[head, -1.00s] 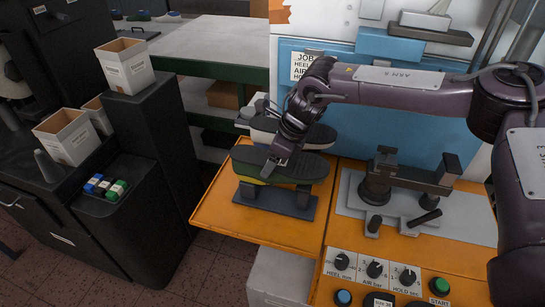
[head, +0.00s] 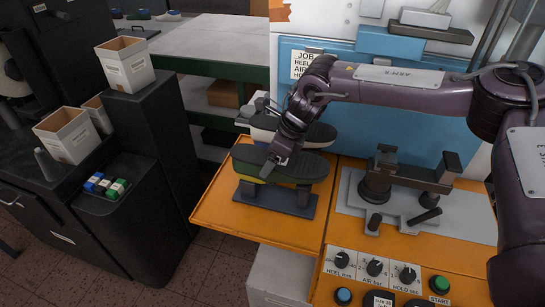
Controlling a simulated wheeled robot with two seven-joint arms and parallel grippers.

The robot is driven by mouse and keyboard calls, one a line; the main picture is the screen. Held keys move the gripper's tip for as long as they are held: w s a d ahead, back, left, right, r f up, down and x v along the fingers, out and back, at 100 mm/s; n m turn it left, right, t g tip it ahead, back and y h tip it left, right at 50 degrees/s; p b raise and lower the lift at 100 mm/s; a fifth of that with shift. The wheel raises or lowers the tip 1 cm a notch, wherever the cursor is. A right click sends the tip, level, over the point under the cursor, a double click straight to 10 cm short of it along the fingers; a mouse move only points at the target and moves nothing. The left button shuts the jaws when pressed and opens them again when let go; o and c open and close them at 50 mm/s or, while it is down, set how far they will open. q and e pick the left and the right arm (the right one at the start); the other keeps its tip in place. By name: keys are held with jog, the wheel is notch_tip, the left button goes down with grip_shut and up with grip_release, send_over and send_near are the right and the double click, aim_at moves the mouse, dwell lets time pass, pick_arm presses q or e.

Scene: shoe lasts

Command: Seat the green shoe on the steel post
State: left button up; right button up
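The green shoe (head: 312,180) lies sole-up on a low dark rack at the left of the orange bench. Its dark sole faces up and its green side shows below. My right gripper (head: 268,169) points down at the shoe's left part, and its fingers overlap the sole there. I cannot tell whether the fingers are closed on it. The steel post (head: 376,183) stands on a grey plate to the right, with a horizontal arm beside it, and carries no shoe. My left gripper is not in view.
A second, light-coloured shoe (head: 318,137) lies sole-up just behind. The control panel (head: 372,267) with knobs and buttons is in front of the post. The orange bench top (head: 215,212) is bare at the left. Open-topped boxes (head: 126,64) stand on the black cabinet.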

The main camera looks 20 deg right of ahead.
jog(key=shift+o, duration=1.1)
jog(key=shift+s+f, duration=0.1)
jog(key=shift+f, duration=0.1)
jog(key=b+v, duration=0.1)
jog(key=v, duration=0.6)
jog(key=shift+b, duration=0.4)
jog(key=shift+s+d+r, duration=0.1)
jog(key=shift+r, duration=0.4)
